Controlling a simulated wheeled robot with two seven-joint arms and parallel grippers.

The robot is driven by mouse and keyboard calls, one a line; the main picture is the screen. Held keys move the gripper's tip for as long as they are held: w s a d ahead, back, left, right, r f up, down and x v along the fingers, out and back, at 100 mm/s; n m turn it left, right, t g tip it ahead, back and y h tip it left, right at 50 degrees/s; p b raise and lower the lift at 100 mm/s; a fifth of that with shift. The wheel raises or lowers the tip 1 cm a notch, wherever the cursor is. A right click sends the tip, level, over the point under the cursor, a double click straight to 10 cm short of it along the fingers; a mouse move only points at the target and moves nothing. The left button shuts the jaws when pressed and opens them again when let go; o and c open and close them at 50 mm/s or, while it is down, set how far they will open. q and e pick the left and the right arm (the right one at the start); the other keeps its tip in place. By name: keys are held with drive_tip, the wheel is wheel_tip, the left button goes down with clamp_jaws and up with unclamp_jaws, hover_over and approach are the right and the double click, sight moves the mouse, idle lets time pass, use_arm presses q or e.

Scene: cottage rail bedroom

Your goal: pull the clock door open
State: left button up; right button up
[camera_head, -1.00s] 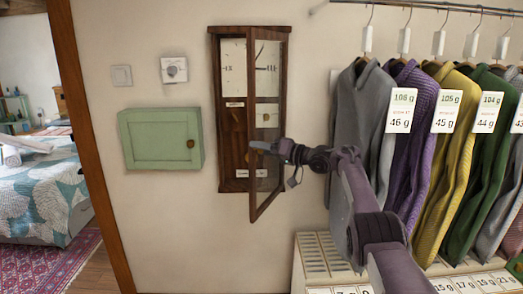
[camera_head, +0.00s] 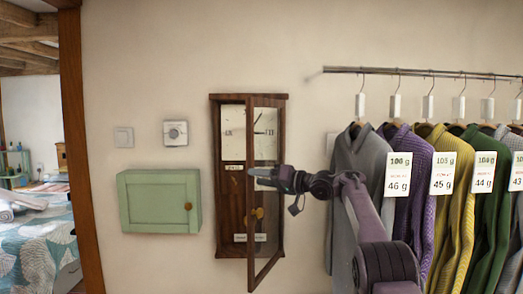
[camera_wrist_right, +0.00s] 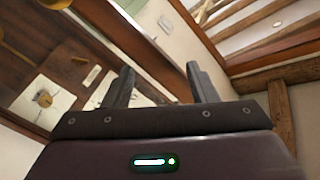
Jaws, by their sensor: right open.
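The wall clock (camera_head: 228,200) is a tall dark wooden case with a white face and brass parts inside. Its glazed door (camera_head: 252,235) stands ajar, swung out from the right side, with its free edge toward me. My right gripper (camera_head: 262,177) is at about mid-height of the door, in front of the glass in the head view; I cannot tell whether it touches the door. In the wrist view the right gripper (camera_wrist_right: 160,85) has its two fingers apart with nothing between them, and the clock case (camera_wrist_right: 75,60) shows at upper left. My left gripper is not in view.
A green wall cabinet (camera_head: 158,215) hangs left of the clock, below a thermostat (camera_head: 175,133) and a switch (camera_head: 123,137). Sweaters (camera_head: 408,200) hang from a rail (camera_head: 420,73) close to my right arm. A doorway opens at far left.

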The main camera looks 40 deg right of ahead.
sight(253, 149)
wheel_tip(253, 149, up, 8)
drive_tip(key=p, duration=0.6)
drive_tip(key=shift+r, duration=0.25)
drive_tip(key=shift+c, duration=0.4)
